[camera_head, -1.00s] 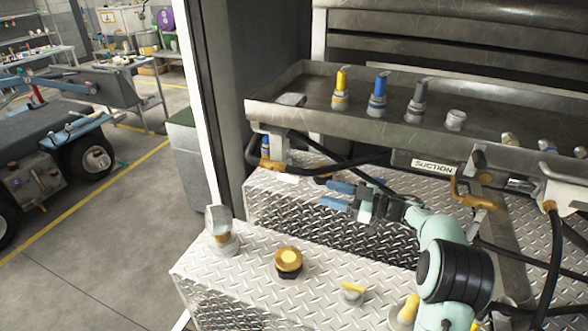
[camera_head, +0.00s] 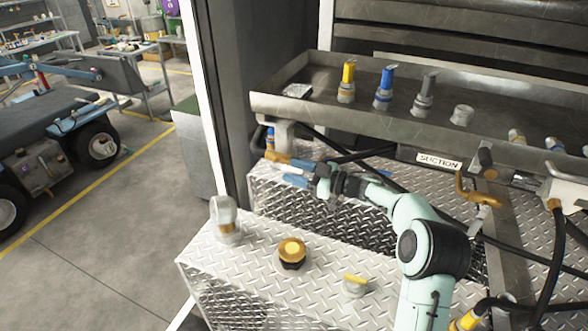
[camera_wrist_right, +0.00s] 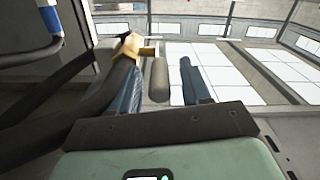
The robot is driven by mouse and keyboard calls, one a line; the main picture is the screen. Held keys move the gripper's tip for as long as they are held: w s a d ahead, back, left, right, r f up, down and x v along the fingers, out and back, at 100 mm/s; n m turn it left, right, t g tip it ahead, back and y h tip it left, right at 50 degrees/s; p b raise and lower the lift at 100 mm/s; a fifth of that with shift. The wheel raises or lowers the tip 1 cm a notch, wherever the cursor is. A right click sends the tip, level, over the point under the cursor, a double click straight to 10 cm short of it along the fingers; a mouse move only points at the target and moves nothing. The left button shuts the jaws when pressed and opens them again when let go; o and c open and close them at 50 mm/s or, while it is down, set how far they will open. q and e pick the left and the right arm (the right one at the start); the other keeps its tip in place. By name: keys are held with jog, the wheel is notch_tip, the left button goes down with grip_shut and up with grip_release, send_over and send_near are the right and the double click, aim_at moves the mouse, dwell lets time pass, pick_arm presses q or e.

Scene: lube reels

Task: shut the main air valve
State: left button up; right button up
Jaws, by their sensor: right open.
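A brass fitting (camera_head: 277,157) sits under the left end of the steel tray, beside a dark hose; I cannot tell for sure that it is the main air valve. It also shows in the right wrist view (camera_wrist_right: 143,48). My right gripper (camera_head: 287,172) has its blue fingers spread close to this fitting. In the wrist view a rounded grey-brown piece (camera_wrist_right: 158,82) shows between the open fingers, with no visible grip on it. Contact cannot be told. My left gripper is not in view.
The steel tray (camera_head: 300,108) holds yellow, blue and grey-handled nozzles above the gripper. Black hoses and a brass hook-shaped part (camera_head: 476,190) lie to the right. A diamond-plate box (camera_head: 235,270) with caps stands below. A dark post (camera_head: 238,120) rises at left.

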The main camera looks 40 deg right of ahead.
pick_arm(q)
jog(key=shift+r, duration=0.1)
pick_arm(e)
jog(key=shift+w+a, duration=0.15)
jog(key=shift+w, duration=0.25)
grip_shut()
jog(key=shift+f+b, duration=0.3)
jog(key=shift+b, duration=0.1)
pick_arm(q)
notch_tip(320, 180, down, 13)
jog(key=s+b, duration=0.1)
jog(key=b, duration=1.1)
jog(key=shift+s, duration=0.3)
pick_arm(e)
jog(key=f+t+y, duration=0.1)
jog(key=t, duration=0.1)
jog(key=f+t+y, duration=0.1)
jog(key=t, duration=0.1)
jog(key=w+f+t+y, duration=0.1)
jog(key=t, duration=0.1)
jog(key=shift+a+f, duration=0.2)
jog(key=shift+a, duration=0.1)
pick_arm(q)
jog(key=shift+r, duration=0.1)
